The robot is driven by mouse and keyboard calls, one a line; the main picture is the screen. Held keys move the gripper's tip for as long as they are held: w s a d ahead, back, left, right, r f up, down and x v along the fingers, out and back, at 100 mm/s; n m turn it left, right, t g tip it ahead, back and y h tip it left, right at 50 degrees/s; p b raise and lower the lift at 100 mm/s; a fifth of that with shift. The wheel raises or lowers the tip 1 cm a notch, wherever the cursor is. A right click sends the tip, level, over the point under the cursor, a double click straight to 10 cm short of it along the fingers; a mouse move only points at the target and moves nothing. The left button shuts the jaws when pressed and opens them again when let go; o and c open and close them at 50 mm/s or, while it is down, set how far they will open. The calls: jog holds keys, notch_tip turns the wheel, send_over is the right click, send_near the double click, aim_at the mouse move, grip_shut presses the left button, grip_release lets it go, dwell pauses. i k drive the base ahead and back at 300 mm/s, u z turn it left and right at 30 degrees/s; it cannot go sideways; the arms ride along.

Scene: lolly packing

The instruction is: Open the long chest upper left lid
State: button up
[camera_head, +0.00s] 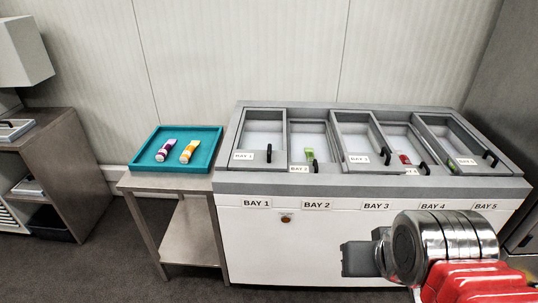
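The long chest (345,188) is a white and grey unit with several glass-topped lids in a row, labelled BAY 1 to BAY 5 from left to right. The leftmost lid, BAY 1 (263,135), has a grey frame and a short dark handle (268,153) at its front edge. It appears closed over its bay. My gripper (356,260) is a dark block at the lower right, in front of the chest's front face and lower right of the BAY 1 lid. It is apart from that lid's handle. Its fingers cannot be made out clearly.
Green and red items show inside the chest. A brown cabinet (62,150) stands far left. Floor is free between the cabinet and side table.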

aim_at(269, 159)
jog(key=k, duration=0.7)
jog(key=u, duration=0.2)
jog(key=i, duration=0.65)
jog(key=u, duration=0.65)
jog(key=i, duration=1.35)
jog(key=u, duration=0.3)
